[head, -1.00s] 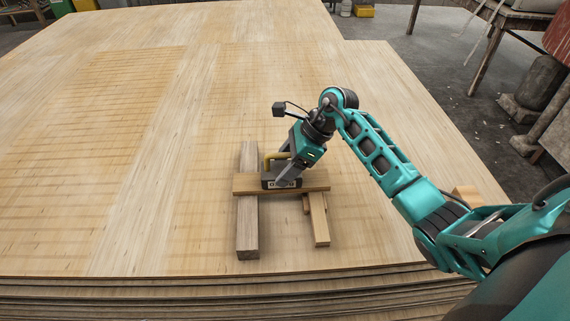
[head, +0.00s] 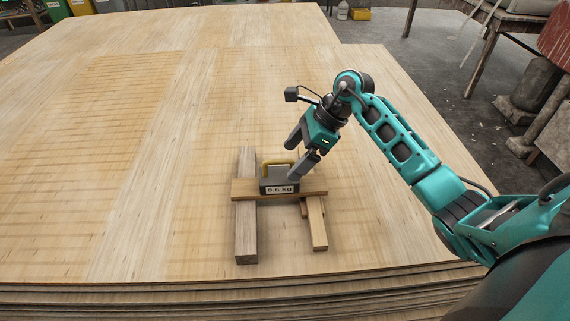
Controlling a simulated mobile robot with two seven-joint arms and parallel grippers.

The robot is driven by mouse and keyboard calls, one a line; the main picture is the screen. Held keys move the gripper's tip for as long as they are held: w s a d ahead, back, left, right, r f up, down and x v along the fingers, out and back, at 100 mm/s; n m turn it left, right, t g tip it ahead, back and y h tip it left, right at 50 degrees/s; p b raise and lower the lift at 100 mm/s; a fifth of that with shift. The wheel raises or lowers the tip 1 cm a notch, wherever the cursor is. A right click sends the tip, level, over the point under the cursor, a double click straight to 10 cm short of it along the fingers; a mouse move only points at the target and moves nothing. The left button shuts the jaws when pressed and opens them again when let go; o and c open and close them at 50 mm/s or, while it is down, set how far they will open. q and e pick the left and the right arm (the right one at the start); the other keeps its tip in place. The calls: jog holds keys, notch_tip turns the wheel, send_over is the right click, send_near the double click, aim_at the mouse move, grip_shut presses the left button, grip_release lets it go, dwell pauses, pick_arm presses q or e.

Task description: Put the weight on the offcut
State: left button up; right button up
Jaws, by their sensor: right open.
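The weight (head: 278,177) is a grey block with a yellow handle and a white label that seems to read 0.5 or 0.6 kg. It stands upright on a flat wooden crosspiece (head: 243,190), which looks like the offcut. The crosspiece lies across a longer greyish stick (head: 246,230) on the left and a shorter paler stick (head: 317,228) on the right. My right gripper (head: 297,158) is open, just above and right of the weight. One finger is very close to the weight's right side; I cannot tell whether it touches. My left gripper is out of view.
The wood rests on a wide stack of veneer sheets (head: 130,130) with clear room to the left and behind. The stack's front edge (head: 150,290) is near me. A small block sits partly hidden by the right stick. A workbench (head: 505,20) stands at the back right.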

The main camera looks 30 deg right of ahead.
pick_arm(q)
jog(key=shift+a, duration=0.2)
pick_arm(e)
jog(key=v, duration=0.6)
jog(key=shift+r, duration=0.25)
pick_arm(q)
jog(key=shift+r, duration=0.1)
